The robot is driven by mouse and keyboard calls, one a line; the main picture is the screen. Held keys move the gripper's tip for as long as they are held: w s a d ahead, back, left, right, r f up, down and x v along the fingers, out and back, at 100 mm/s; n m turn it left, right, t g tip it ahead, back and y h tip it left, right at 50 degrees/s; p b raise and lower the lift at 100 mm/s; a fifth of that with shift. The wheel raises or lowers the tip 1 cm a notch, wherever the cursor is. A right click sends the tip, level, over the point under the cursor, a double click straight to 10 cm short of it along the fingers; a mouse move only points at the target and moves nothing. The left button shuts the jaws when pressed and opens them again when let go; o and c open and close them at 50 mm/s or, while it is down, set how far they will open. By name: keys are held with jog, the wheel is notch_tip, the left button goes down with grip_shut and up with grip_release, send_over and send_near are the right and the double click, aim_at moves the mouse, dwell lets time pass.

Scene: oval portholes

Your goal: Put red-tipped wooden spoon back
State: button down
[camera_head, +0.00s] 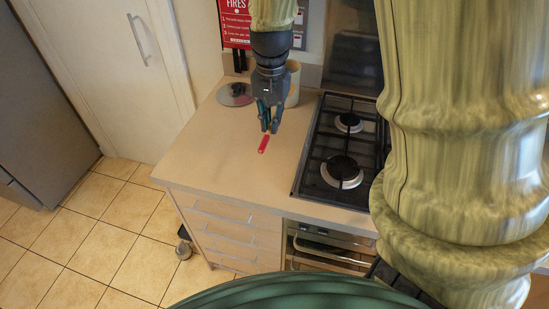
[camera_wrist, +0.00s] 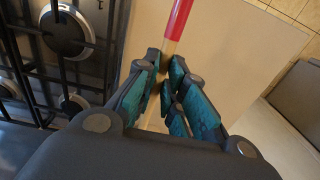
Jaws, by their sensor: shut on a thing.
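The red-tipped wooden spoon (camera_head: 263,144) is in my gripper (camera_head: 269,122), above the wooden counter in the head view. Its red end points down toward the front of the counter. In the wrist view the red tip (camera_wrist: 178,18) extends past the fingers, and pale wood shows between them. My gripper (camera_wrist: 168,95) is shut on the wooden handle there. The far end of the spoon is hidden behind the gripper. A light cylindrical container (camera_head: 293,84) stands on the counter just behind my gripper, partly hidden by it.
A gas hob (camera_head: 318,160) with black grates lies right of the gripper; its burner (camera_wrist: 66,35) shows in the wrist view. A round lid-like disc (camera_head: 235,95) lies at the counter's back left. The counter's (camera_head: 205,150) left and front are clear.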

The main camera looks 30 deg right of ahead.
jog(key=b, duration=0.4)
send_over(269, 166)
notch_tip(269, 166, down, 6)
jog(key=shift+f, duration=5.5)
jog(key=c, duration=1.5)
grip_release()
jog(key=shift+r, duration=0.1)
notch_tip(269, 166, up, 12)
jog(key=b, duration=0.1)
